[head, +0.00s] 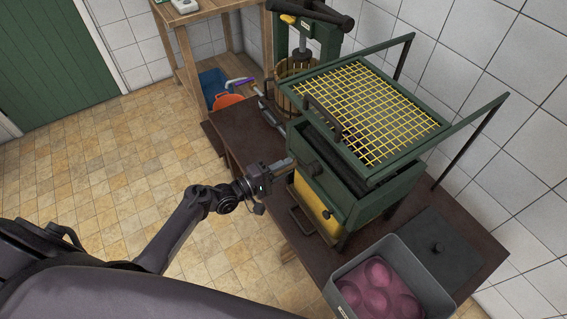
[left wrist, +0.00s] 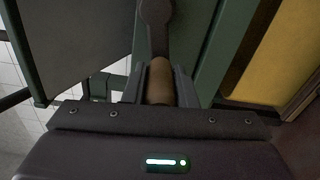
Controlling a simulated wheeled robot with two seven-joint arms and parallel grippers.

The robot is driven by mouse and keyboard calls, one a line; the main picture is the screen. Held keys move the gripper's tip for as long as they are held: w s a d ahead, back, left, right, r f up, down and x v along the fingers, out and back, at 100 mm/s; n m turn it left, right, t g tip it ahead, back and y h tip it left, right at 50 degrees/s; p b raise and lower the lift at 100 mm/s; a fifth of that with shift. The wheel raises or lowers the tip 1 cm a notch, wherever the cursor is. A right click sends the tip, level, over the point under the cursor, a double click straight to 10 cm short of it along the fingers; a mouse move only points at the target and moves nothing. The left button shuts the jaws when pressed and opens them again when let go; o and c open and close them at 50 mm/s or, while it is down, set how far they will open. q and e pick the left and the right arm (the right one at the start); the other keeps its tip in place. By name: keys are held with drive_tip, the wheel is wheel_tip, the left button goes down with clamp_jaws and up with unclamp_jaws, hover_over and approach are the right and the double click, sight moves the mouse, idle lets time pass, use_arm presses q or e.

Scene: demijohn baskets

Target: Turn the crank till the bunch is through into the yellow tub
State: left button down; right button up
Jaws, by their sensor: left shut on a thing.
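The green crusher (head: 335,185) stands on the dark table, with a yellow grid (head: 375,105) over its top. The yellow tub (head: 318,212) sits low under it, mostly hidden by the green body; a yellow surface also shows in the left wrist view (left wrist: 280,62). My left gripper (head: 284,164) is at the crusher's near left side. In the left wrist view its fingers are shut around the crank's wooden handle (left wrist: 160,82), with the dark crank arm (left wrist: 156,22) running up from it. No bunch shows inside the crusher or tub. My right gripper is out of view.
A grey crate (head: 340,285) with several pinkish-purple round things stands at the table's front right. A basket press (head: 298,72) stands behind the crusher. A wooden stand (head: 178,48) and blue and orange containers are at the back. The tiled floor at left is clear.

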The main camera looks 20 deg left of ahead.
use_arm(q)
drive_tip(key=n, duration=0.1)
drive_tip(key=f+n, duration=0.1)
drive_tip(key=shift+s+d+f+n, duration=0.15)
drive_tip(key=shift+d+n, duration=0.05)
drive_tip(key=shift+n, duration=0.2)
drive_tip(key=shift+s+d+f+n+p, duration=0.35)
drive_tip(key=shift+d+f+n, duration=0.1)
drive_tip(key=shift+n, duration=0.9)
drive_tip(key=shift+s+d+f+n+p, duration=0.2)
drive_tip(key=shift+s+d+f+n, duration=0.25)
drive_tip(key=shift+n, duration=0.95)
drive_tip(key=shift+s+d+f+n+p, duration=0.25)
drive_tip(key=shift+f+n, duration=0.25)
drive_tip(key=shift+n, duration=0.85)
drive_tip(key=c, duration=1.2)
unclamp_jaws()
drive_tip(key=shift+o, duration=0.2)
drive_tip(key=v, duration=0.7)
drive_tip(key=shift+s+a, duration=0.2)
drive_tip(key=shift+s, duration=0.1)
